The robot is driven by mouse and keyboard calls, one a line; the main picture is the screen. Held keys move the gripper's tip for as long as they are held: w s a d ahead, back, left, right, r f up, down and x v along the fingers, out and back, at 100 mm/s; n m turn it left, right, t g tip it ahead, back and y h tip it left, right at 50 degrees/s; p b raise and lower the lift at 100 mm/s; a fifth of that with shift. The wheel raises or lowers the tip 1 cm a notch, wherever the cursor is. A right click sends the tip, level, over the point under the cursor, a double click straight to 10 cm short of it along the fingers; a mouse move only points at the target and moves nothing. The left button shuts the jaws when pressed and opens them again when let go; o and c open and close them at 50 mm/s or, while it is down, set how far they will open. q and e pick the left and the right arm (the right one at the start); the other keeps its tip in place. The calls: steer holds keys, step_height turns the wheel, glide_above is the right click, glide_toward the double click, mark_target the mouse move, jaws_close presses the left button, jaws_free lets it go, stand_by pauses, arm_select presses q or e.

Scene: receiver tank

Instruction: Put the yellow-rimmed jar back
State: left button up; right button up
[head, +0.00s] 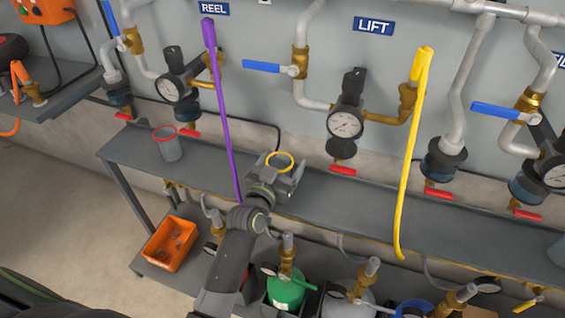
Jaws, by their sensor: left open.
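The yellow-rimmed jar (280,161) is at the grey shelf (345,205), left of the middle of the shelf. Its yellow rim and open mouth face up. Most of its body is hidden by my left gripper (281,172). The left gripper is open, with its fingers on either side of the jar just below the rim. I cannot tell whether the fingers touch it. My right gripper is not in view.
A red-rimmed jar (168,146) stands on the shelf's left part. A purple hose (223,110) and a yellow hose (412,150) hang in front of the shelf. Gauges and valves line the wall above. An orange bin (170,246) and several cylinders sit below.

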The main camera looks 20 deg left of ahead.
arm_select(q)
steer(key=shift+r, duration=0.15)
steer(key=shift+s, duration=0.25)
steer(key=s+a+b, duration=0.1)
steer(key=s+b, duration=0.1)
steer(key=s, duration=0.9)
steer(key=shift+s+a, duration=0.15)
steer(key=shift+s, duration=0.05)
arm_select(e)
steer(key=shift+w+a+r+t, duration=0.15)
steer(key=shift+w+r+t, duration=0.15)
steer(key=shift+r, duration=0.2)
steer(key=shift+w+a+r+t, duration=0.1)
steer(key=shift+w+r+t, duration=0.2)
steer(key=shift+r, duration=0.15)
